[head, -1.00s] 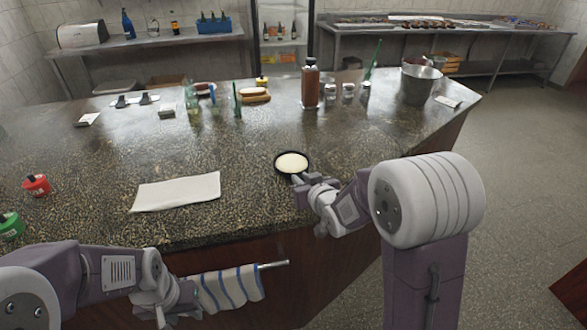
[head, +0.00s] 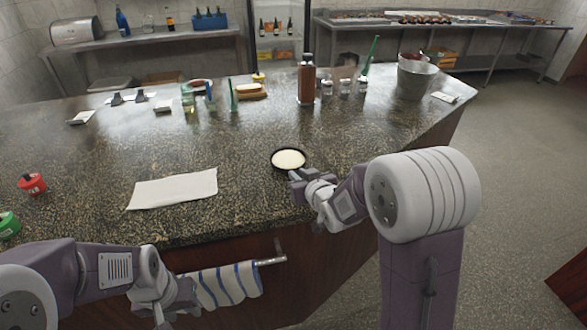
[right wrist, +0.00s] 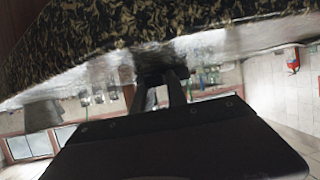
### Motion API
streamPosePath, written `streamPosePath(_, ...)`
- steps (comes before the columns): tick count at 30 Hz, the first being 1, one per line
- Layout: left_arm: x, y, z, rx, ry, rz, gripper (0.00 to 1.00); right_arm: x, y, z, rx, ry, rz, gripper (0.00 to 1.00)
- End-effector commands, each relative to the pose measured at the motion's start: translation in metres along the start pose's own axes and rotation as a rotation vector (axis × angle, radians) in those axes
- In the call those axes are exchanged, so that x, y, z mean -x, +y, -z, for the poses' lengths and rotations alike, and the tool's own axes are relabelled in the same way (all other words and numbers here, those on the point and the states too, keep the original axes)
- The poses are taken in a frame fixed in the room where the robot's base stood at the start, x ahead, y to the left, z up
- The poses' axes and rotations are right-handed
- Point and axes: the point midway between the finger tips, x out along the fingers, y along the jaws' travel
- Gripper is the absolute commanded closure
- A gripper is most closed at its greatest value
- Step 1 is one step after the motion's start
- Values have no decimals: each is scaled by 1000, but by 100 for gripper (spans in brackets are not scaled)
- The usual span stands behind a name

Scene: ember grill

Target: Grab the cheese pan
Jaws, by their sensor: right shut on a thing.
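The cheese pan (head: 288,160) is a small round black pan with pale yellow cheese filling it. It sits near the front edge of the speckled stone counter (head: 110,190) in the head view. My right gripper (head: 296,177) is at the pan's near side, shut on its handle, which the fingers mostly hide. In the right wrist view, the two dark fingers (right wrist: 160,88) reach to a dark, blurred part under the counter's picture. My left gripper (head: 163,312) is low at the bottom edge, in front of the counter beside the striped towel; its fingers are unclear.
A white cloth (head: 173,188) lies left of the pan. A red tin (head: 33,184) and a green tin (head: 8,224) are at the far left. A brown bottle (head: 306,82), small jars and a metal bucket (head: 412,82) stand behind. A striped towel (head: 225,286) hangs in front.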

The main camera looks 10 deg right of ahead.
Motion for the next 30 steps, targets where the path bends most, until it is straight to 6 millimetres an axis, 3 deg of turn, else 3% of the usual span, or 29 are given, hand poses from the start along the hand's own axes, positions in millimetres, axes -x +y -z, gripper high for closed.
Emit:
streamPosePath(5, 3, 0, 0, 0, 0, 0, 60, 3, 0, 10, -1, 4, 0, 100)
streamPosePath(11, 13, 0, 1, 0, 0, 0, 60, 16, 0, 40, 1, 7, 0, 100)
streamPosePath(24, 46, 1, 5, 0, 0, 0, 60, 123, 41, 63, 0, 7, -8, 100)
streamPosePath(30, 32, 1, 3, 0, 0, 0, 60, 136, 45, 61, -1, 7, 2, 100)
